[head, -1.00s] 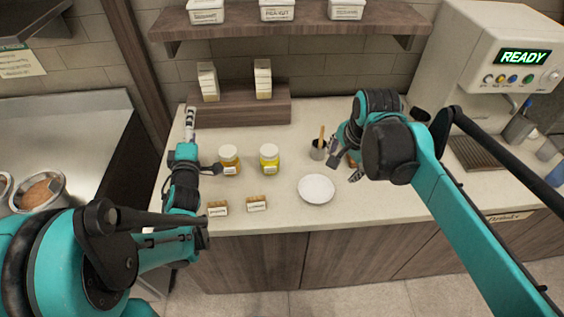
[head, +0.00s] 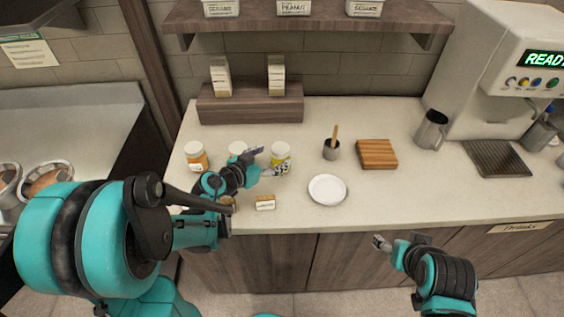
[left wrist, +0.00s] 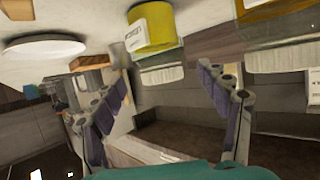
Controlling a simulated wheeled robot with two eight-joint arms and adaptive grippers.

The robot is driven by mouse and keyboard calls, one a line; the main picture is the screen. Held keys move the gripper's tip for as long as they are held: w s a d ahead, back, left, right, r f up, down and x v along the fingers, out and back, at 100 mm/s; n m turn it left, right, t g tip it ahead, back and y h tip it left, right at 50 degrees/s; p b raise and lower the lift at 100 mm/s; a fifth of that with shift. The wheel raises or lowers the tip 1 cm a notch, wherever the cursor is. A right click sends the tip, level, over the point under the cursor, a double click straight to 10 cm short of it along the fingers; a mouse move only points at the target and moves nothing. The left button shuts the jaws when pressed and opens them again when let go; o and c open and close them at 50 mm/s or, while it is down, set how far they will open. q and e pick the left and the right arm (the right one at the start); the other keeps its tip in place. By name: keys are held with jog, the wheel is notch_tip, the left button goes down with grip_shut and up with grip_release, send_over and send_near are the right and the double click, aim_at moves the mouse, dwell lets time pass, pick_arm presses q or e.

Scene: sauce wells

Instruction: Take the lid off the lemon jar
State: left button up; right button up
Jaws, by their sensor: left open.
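The yellow jar (head: 281,161), which I take for the lemon jar, stands on the counter with its white lid (head: 281,147) on. Its label is too small to read. My left gripper (head: 259,162) is open and empty, just left of this jar. In the left wrist view, upside down, the yellow jar (left wrist: 152,26) and its ribbed lid (left wrist: 163,75) appear between the fingers (left wrist: 150,72); I cannot tell if they touch. My right gripper (head: 381,243) hangs low in front of the counter, away from the jars; its jaw state is unclear.
An orange jar (head: 196,157) stands at left; another lidded jar (head: 237,148) is partly hidden behind my left gripper. A white plate (head: 327,189), grey cup (head: 331,151), wooden board (head: 377,154) and small label block (head: 265,203) are nearby. Counter is clear right of the plate.

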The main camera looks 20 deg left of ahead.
pick_arm(q)
jog(key=b+x, duration=0.1)
jog(key=x, duration=0.4)
jog(key=shift+w+r+b, duration=0.1)
jog(key=shift+r+b, duration=0.05)
jog(key=shift+b, duration=0.25)
jog(key=shift+r, duration=0.1)
jog(key=c, duration=1.5)
